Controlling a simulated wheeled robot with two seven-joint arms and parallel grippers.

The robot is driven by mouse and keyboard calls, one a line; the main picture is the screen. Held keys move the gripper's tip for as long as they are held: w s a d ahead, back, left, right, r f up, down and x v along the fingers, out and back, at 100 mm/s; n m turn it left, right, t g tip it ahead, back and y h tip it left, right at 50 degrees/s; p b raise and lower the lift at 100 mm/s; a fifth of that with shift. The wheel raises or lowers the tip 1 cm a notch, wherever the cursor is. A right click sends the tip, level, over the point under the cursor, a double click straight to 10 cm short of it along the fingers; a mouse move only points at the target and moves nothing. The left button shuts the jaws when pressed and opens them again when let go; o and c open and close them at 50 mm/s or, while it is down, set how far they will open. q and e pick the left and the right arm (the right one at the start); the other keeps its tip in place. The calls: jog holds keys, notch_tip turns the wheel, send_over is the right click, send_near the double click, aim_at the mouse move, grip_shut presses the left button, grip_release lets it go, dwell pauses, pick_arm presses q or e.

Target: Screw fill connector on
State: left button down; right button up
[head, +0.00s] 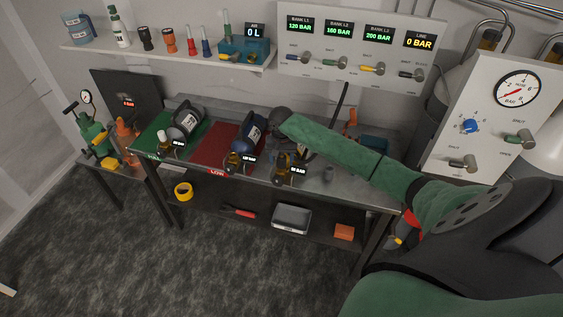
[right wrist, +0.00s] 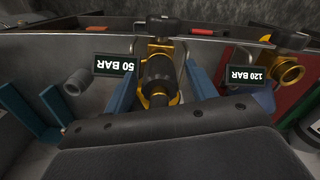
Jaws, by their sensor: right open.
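In the right wrist view, a black and brass fitting (right wrist: 157,72), which looks like the fill connector, stands between the two blue fingers of my right gripper (right wrist: 160,66). The fingers are apart on either side of it, with gaps visible. A "50 BAR" label (right wrist: 115,65) is beside it. I cannot tell whether the fitting is seated on the brass valve behind it. In the head view, my right gripper (head: 283,148) is at the bench over the third brass valve (head: 279,172); my arm hides part of this spot. My left gripper is not in view.
The valve panel (head: 350,70) is behind. A brass outlet (right wrist: 285,72) stands right of my fingers in the wrist view.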

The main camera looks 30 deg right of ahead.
jog(key=n, duration=1.3)
jog(key=shift+n, duration=0.4)
